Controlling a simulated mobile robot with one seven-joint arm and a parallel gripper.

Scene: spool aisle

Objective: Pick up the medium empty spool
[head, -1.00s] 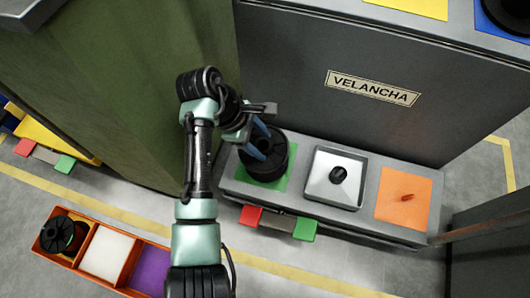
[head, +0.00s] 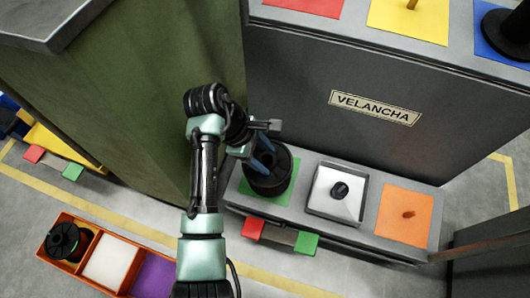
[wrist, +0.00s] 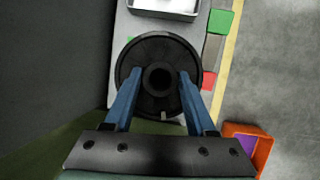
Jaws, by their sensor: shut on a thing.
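A black empty spool (head: 280,180) stands upright over the green square (head: 243,187) at the left end of the low grey shelf (head: 292,218). My gripper (head: 265,158) comes down on it from above, its blue fingers shut on the spool. In the wrist view the spool (wrist: 160,46) shows from above with its open centre hole, and the fingers of my gripper (wrist: 160,74) lie on either side of the hub, over the flange. I cannot tell whether the spool still touches the green square.
To the right are a white tray (head: 326,209) with a small black piece and an orange square (head: 397,228) with a peg. The grey VELANCHA cabinet (head: 300,110) rises behind; a green wall (head: 110,110) stands left. An orange divided box (head: 62,268) holds another spool.

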